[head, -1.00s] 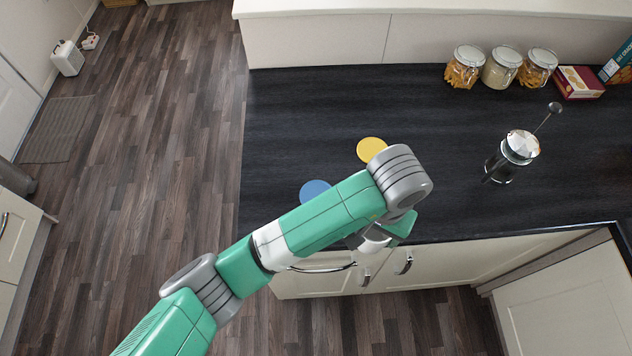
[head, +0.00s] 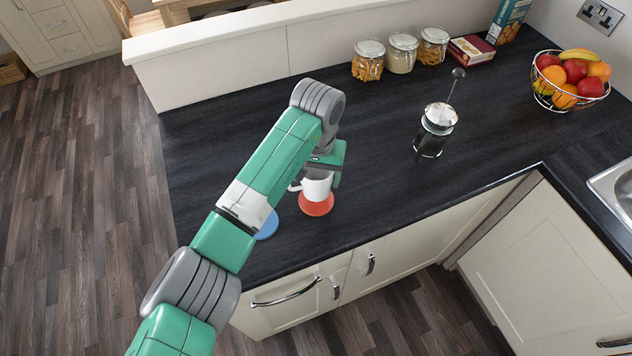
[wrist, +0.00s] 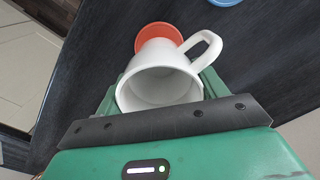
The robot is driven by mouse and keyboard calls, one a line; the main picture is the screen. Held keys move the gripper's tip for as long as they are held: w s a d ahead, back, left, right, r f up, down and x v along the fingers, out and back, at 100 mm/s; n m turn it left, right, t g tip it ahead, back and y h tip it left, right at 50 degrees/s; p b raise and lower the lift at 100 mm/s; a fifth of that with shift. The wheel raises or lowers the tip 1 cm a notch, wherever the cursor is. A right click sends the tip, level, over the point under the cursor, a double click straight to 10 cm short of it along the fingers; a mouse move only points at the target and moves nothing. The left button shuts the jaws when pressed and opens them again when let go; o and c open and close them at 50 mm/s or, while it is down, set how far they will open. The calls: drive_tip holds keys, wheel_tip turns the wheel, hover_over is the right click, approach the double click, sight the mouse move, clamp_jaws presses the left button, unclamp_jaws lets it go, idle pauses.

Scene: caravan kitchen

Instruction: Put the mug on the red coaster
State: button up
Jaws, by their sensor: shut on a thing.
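The white mug (head: 317,187) is upright in my gripper (head: 325,168), with its handle to the left in the head view. The red coaster (head: 316,209) lies on the dark worktop directly below the mug. In the wrist view my gripper (wrist: 160,92) has its green fingers on both sides of the mug (wrist: 165,58). The mug's open rim faces the camera, and it looks empty. The red coaster (wrist: 158,32) shows past the mug's base, partly covered by it. I cannot tell whether the base touches the coaster.
A blue coaster (head: 268,226) lies to the left of the red one, partly behind my arm. A French press (head: 435,130) stands to the right. Glass jars (head: 402,55) and a fruit bowl (head: 571,82) stand further back. Worktop between the coaster and the press is clear.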

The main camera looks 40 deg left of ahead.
drive_tip(key=shift+f+p, duration=0.4)
drive_tip(key=shift+f, duration=1.35)
drive_tip(key=shift+f, duration=0.15)
drive_tip(key=o, duration=1.2)
drive_tip(key=shift+c, duration=0.2)
wheel_tip(320, 180, up, 12)
drive_tip(key=b, duration=0.2)
drive_tip(key=shift+d, duration=0.1)
